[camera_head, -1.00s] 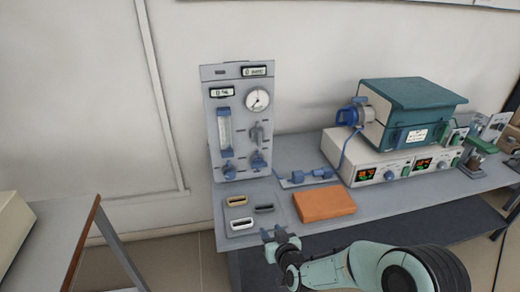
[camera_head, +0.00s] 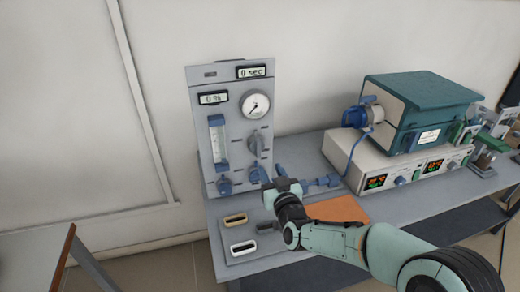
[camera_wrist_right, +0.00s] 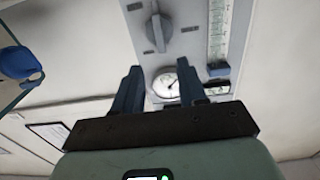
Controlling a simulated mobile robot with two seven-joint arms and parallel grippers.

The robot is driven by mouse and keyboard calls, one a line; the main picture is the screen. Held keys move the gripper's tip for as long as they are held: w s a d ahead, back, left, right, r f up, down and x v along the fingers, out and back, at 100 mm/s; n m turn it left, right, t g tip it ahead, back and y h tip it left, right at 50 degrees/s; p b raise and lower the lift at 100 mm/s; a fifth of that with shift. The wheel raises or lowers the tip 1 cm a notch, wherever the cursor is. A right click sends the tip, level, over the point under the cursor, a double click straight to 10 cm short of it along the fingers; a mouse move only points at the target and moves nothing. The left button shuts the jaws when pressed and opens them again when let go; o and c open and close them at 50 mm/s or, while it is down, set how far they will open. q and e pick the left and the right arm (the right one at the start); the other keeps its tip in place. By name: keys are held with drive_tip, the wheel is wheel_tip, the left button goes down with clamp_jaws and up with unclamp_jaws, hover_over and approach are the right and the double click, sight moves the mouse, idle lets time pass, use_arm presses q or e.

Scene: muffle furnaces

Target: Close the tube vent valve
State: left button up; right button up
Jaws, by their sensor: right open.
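The grey gas panel (camera_head: 232,130) stands upright at the back left of the bench. It carries a large grey knob (camera_head: 257,142), blue knobs at its foot and a round gauge (camera_head: 255,104). A blue valve-like fitting (camera_head: 324,181) lies on the bench right of the panel. I cannot tell which part is the tube vent valve. My right gripper (camera_head: 277,187) is in front of the panel's lower right, its fingers hard to make out there. In the right wrist view my right gripper (camera_wrist_right: 161,88) is open and empty, with the gauge (camera_wrist_right: 170,83) and grey knob (camera_wrist_right: 157,30) beyond it. My left gripper is out of view.
A green-topped furnace (camera_head: 420,110) with a blue end fitting (camera_head: 357,115) sits on a control box (camera_head: 392,165) at the right. An orange block (camera_head: 338,208) lies behind my right forearm. Tan and white handled pieces lie on a grey tray (camera_head: 228,221) at the bench front.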

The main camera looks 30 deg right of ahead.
sight(259, 149)
drive_tip(key=p+x, duration=0.1)
drive_tip(key=x, duration=0.9)
drive_tip(key=shift+w+f, duration=0.1)
drive_tip(key=shift+w, duration=0.25)
clamp_jaws()
